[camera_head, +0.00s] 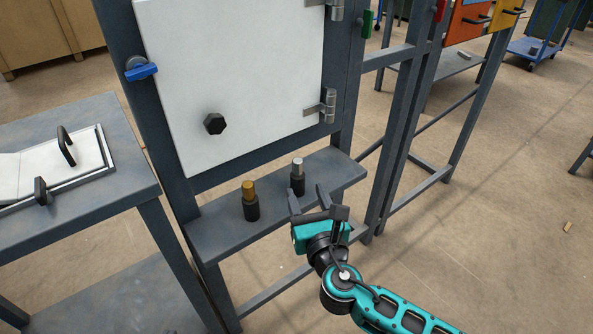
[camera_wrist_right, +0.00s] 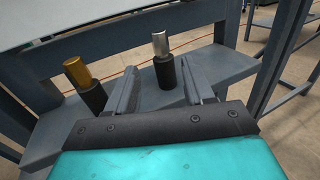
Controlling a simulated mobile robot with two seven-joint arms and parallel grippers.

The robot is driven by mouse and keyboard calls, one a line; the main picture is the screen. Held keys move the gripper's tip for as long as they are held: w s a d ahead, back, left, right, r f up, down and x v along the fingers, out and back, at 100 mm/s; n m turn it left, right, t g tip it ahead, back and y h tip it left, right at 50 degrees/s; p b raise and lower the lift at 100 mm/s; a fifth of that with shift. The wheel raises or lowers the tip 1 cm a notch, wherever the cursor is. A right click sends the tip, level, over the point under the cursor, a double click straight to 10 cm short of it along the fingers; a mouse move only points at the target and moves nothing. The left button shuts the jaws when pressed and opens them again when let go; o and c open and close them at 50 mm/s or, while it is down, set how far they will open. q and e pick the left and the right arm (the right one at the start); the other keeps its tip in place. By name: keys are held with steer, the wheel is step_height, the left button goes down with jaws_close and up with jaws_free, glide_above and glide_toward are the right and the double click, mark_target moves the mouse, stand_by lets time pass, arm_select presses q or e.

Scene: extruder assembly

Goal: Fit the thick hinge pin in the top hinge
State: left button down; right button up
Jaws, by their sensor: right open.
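Two pins with black lower parts stand upright on the grey shelf below the white door panel (camera_head: 240,80). The brass pin (camera_head: 249,195) is on the left and looks a little thicker than the silver pin (camera_head: 297,172) on the right. The top hinge (camera_head: 335,9) is at the door's right edge, partly cut off by the frame top. My right gripper (camera_head: 308,191) is open and empty, near the silver pin. In the right wrist view the silver pin (camera_wrist_right: 164,60) shows between the open fingers, and the brass pin (camera_wrist_right: 82,80) is left of them. My left gripper is out of view.
The grey shelf (camera_head: 215,226) runs between the frame's posts. A lower hinge (camera_head: 327,106), a black knob (camera_head: 214,124) and a blue latch (camera_head: 141,71) are on the door and frame. A grey table (camera_head: 125,160) with a white handled panel stands at left. Floor at right is mostly open.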

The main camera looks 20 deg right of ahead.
mark_target(299, 172)
steer(key=w, duration=0.6)
steer(key=shift+w+d+r+b, duration=0.2)
steer(key=shift+d+b, duration=0.05)
steer(key=shift+b, duration=0.15)
steer(key=shift+c, duration=0.3)
jaws_close()
